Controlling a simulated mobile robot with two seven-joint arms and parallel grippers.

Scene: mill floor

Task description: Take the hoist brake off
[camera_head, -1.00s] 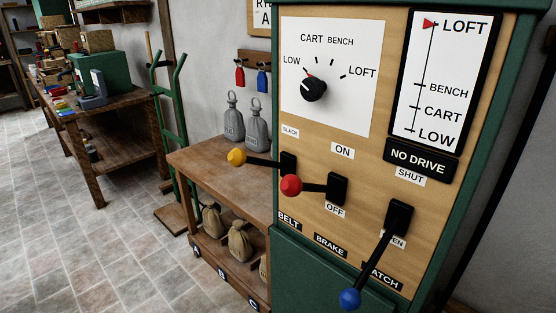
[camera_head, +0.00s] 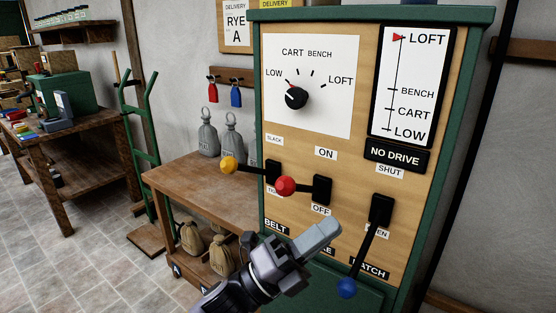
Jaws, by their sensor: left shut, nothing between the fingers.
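The brake lever has a red knob (camera_head: 285,186) on a black arm from a black mount (camera_head: 322,190) on the panel. An ON label (camera_head: 326,153) is above the mount and an OFF label (camera_head: 320,209) below. The lever sticks out to the left, roughly level; I cannot tell its exact setting. My left gripper (camera_head: 322,236) is shut and empty, below and right of the red knob, apart from it. It covers part of the BRAKE label. My right gripper is out of view.
The yellow belt lever (camera_head: 229,165) is close left of the red knob. The blue hatch lever (camera_head: 347,287) hangs low at right. A dial (camera_head: 296,97), a NO DRIVE sign (camera_head: 395,155) and a height scale with its red marker at LOFT are above. A wooden bench (camera_head: 175,180) is left.

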